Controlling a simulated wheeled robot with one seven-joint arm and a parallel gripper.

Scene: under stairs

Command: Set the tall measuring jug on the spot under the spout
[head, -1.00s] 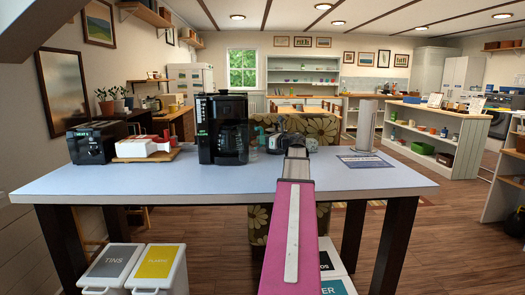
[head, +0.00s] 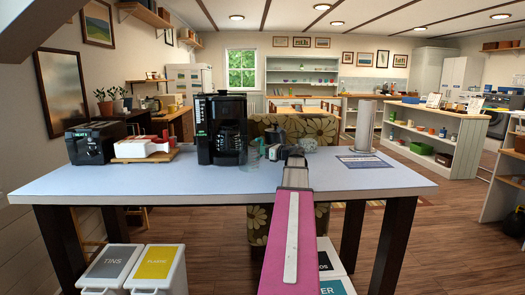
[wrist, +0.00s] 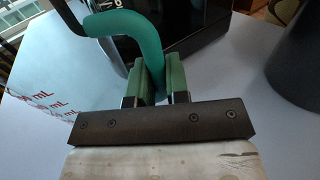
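The tall measuring jug (head: 251,157) is clear, with red mL marks and a teal handle. In the head view it stands upright just right of the black coffee maker (head: 208,130). In the wrist view the clear jug body (wrist: 40,95) is at the left and its handle (wrist: 122,24) curves down between my fingers. My gripper (wrist: 162,82) is shut on that handle; in the head view my arm hides most of it. I cannot tell if the jug's base touches the table. The spout and the spot under it are not clearly visible.
The table's front is clear.

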